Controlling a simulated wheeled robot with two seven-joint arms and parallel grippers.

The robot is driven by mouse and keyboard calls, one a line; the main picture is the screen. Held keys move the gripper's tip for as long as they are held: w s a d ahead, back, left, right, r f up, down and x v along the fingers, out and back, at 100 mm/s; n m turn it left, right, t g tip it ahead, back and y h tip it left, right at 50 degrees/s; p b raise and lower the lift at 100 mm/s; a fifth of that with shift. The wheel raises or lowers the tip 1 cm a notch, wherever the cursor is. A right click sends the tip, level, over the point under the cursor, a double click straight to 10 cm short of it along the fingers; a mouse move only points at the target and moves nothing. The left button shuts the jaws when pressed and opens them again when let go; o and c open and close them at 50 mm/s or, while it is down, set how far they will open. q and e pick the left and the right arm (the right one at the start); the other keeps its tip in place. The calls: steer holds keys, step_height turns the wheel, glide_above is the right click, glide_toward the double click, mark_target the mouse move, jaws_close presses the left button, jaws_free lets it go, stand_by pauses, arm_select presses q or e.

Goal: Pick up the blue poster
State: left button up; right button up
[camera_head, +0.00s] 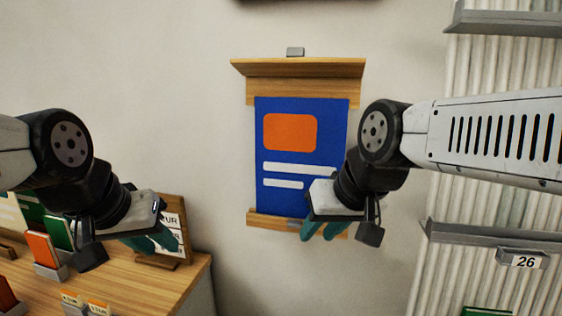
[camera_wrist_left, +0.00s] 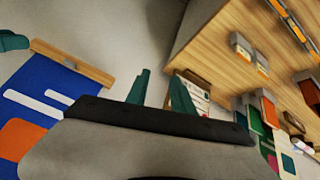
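The blue poster (camera_head: 299,150) hangs on a wooden wall holder (camera_head: 298,69). It has an orange block and two white bars. My right gripper (camera_head: 322,230) is in front of its lower right part, fingers pointing down with a gap between them; my right arm hides the poster's right edge. My left gripper (camera_head: 155,242) is left of the poster, by the wooden table. In the left wrist view its fingers (camera_wrist_left: 160,92) are apart and empty, and the poster (camera_wrist_left: 35,108) shows at the left. A teal finger of my right gripper shows at the upper left edge.
The wooden table (camera_head: 185,284) holds a framed sign (camera_head: 176,226), an orange card (camera_head: 42,249) in a stand and green items. Bare wall lies left of the poster.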

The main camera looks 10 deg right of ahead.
arm_select(q)
steer(key=n+g+h, duration=1)
steer(key=n+h, duration=0.3)
steer(key=n, duration=0.1)
glide_toward(284, 171)
step_height(284, 171, down, 2)
steer(key=w+a, duration=0.2)
steer(key=s+d+g, duration=0.1)
steer(key=d, duration=0.2)
steer(key=s+d+r+g+h, duration=0.1)
steer(key=d, duration=0.3)
steer(key=s+d+r+g, duration=0.1)
steer(key=s+d, duration=0.1)
steer(key=d, duration=0.2)
steer(key=shift+d+r+n, duration=0.15)
steer(key=shift+d+n, duration=0.1)
steer(key=shift+n, duration=0.15)
jaws_close()
